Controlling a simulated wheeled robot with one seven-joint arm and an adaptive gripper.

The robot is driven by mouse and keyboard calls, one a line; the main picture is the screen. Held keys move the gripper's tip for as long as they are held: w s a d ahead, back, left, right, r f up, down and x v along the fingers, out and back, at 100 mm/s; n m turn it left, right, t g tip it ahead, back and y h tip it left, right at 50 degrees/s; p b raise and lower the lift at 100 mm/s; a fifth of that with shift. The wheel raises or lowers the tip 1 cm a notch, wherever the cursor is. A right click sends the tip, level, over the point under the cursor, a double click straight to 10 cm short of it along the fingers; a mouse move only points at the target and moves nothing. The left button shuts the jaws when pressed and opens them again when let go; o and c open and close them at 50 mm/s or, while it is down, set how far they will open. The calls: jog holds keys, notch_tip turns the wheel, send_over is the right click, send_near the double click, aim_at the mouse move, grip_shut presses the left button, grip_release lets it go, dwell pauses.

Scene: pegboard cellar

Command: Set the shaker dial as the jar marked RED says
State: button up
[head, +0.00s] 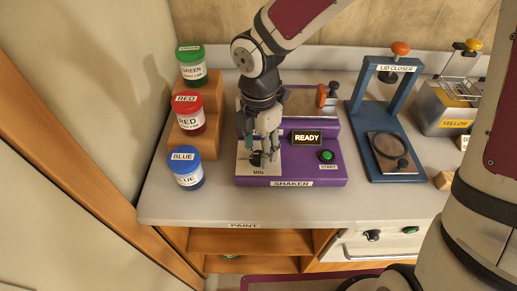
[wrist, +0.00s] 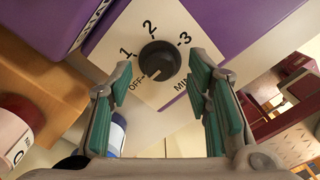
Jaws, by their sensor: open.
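The shaker (head: 330,165) is a purple machine on the counter with a lit READY display (head: 306,138) and a green START button (head: 326,156). Its black dial (wrist: 159,62) sits on a white plate marked OFF, 1, 2, 3 and MIN; its pointer appears to be at OFF. My gripper (head: 265,152) is over the dial, pointing down. In the wrist view its open fingers (wrist: 160,78) stand either side of the dial, apart from it. The jar marked RED (head: 188,117) has a red lid and stands on the middle wooden step; its small lower print is unreadable.
A green jar (head: 193,68) stands above and a blue jar (head: 186,170) below the red one, left of the shaker. The blue lid closer (head: 390,165) and a yellow-labelled container (head: 447,108) stand right. The counter's front strip (head: 235,206) is clear.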

jog(key=shift+f, duration=0.55)
grip_shut()
